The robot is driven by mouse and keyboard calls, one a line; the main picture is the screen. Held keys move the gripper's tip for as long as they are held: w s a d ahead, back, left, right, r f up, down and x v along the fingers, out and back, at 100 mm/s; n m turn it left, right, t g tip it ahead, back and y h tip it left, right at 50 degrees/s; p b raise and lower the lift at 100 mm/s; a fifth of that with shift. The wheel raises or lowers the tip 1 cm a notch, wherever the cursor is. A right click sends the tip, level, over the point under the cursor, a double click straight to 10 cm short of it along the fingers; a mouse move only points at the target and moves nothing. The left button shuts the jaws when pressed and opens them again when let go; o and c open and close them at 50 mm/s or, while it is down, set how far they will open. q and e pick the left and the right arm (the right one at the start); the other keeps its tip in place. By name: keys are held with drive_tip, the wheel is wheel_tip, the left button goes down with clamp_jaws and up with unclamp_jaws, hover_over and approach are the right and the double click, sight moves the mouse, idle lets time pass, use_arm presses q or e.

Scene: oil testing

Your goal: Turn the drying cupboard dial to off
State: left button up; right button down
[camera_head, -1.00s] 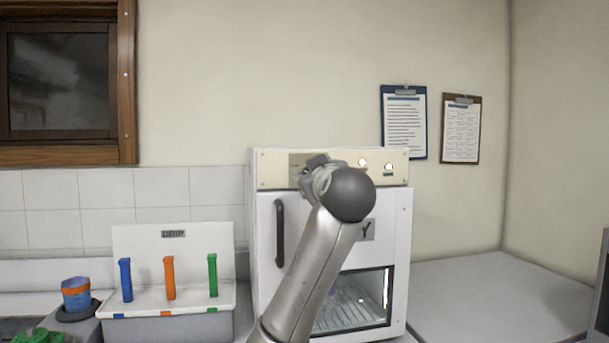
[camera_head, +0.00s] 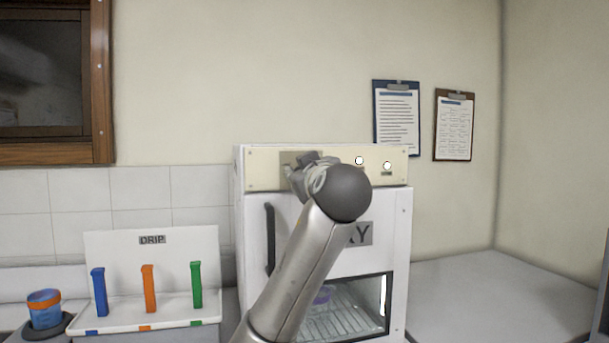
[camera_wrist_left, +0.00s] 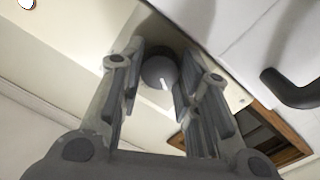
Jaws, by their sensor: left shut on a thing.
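The drying cupboard (camera_head: 222,155) is a white box with a cream control panel along its top. Its dial (camera_wrist_left: 160,72) is a dark grey round knob with a white pointer mark, seen in the left wrist view. My left gripper (camera_wrist_left: 162,62) is shut on the dial, with one finger on each side of it. In the head view my left gripper (camera_head: 300,165) is at the left part of the panel, and it and my arm hide the dial. The dial's position labels cannot be read. My right gripper is not in view.
The cupboard door has a dark handle (camera_head: 270,240) and a window (camera_head: 350,305) showing a rack. Two small round lights sit on the panel. A drip stand (camera_head: 150,265) with coloured holders and a blue-orange cup (camera_head: 44,310) stand left. The counter (camera_head: 460,295) on the right is clear.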

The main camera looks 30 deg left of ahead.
use_arm(q)
drive_tip(key=shift+c, duration=1.1)
drive_tip(key=shift+m, duration=0.3)
drive_tip(key=shift+w+d+r+m+p, duration=0.1)
drive_tip(key=shift+m+p, duration=2.35)
drive_tip(key=shift+m, duration=2.95)
drive_tip(key=o, duration=0.7)
drive_tip(key=shift+g, duration=0.3)
